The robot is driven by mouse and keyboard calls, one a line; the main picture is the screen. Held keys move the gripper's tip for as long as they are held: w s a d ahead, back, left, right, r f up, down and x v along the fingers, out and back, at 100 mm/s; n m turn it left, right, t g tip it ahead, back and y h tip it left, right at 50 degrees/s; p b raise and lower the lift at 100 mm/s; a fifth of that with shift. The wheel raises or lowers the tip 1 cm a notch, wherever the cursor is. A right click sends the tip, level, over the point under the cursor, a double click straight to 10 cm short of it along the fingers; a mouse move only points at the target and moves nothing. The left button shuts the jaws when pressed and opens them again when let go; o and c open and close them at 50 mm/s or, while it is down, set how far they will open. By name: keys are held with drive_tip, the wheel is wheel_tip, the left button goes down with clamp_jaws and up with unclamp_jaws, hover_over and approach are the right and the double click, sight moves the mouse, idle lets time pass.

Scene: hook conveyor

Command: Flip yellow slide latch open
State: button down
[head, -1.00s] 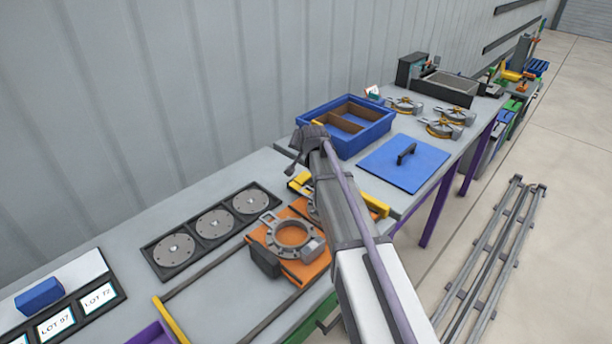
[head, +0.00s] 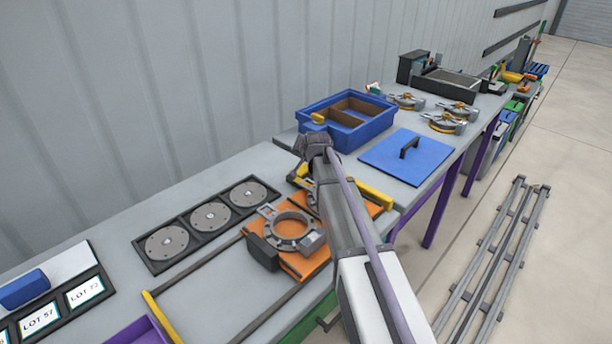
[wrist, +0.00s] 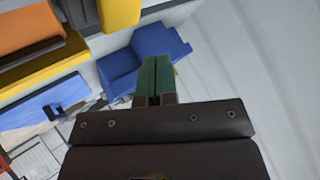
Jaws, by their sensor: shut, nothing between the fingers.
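A yellow block (head: 302,171) sits at the far end of the yellow bar (head: 375,195) beside the orange pallets. It also appears large at the top of the wrist view (wrist: 120,12). A smaller yellow piece (head: 318,118) is on the near left corner of the blue tray. I cannot tell surely which of these is the slide latch, nor its position. My gripper (wrist: 157,62) has green fingertips together and empty, over the bench near the yellow block, with no contact visible. In the head view my wrist hides part of the bar and block.
The blue divided tray (head: 380,122) stands behind my wrist, with a blue lid (head: 400,165) to its right. Orange pallets (head: 305,262) with a grey ring fixture (head: 290,230) lie in front. A rack of grey discs (head: 208,218) is to the left. The wall borders the bench.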

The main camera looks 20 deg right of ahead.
sight(307, 167)
drive_tip(key=shift+w+d+f+b, duration=0.15)
drive_tip(key=shift+f+b, duration=0.4)
drive_tip(key=shift+f, duration=0.55)
idle(1.1)
drive_tip(key=shift+d+f+b, duration=0.1)
drive_tip(key=shift+f+b, duration=0.3)
drive_tip(key=shift+f+b, duration=0.4)
idle(0.4)
drive_tip(key=shift+r+p, duration=0.85)
drive_tip(key=r+p, duration=0.3)
drive_tip(key=a+r+p, duration=0.1)
drive_tip(key=r+p, duration=0.1)
drive_tip(key=shift+s, duration=0.3)
